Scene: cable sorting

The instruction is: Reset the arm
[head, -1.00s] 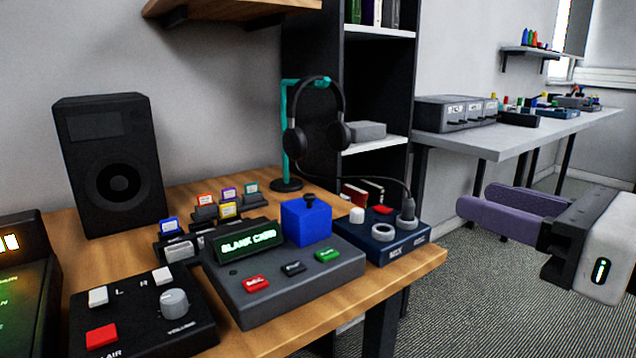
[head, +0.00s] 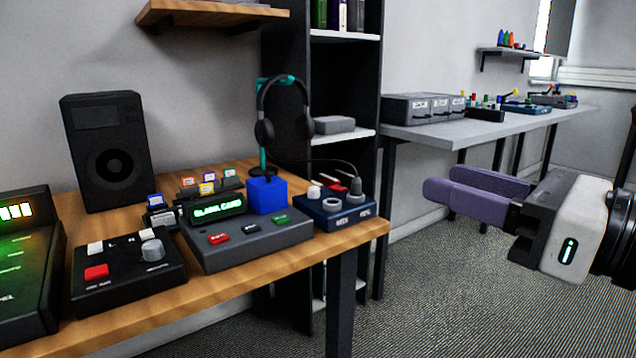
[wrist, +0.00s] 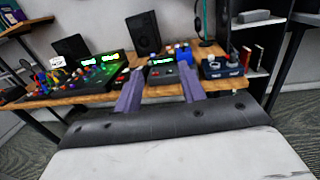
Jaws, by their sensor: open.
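My gripper (head: 462,184) is at the right of the head view, in the air to the right of the wooden desk (head: 280,262). Its two purple fingers are apart and point left, with nothing between them. In the wrist view my gripper (wrist: 160,97) shows its fingers spread, with the desk and its devices beyond them. The fingers touch nothing that I can see.
The desk holds a speaker (head: 106,152), a button panel (head: 128,268), a grey device with a lit display (head: 250,239), a blue cube (head: 266,195), a dark blue socket box (head: 338,208) and headphones (head: 283,125) on a stand. A grey table (head: 445,132) stands behind. Carpeted floor (head: 440,290) is open below my gripper.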

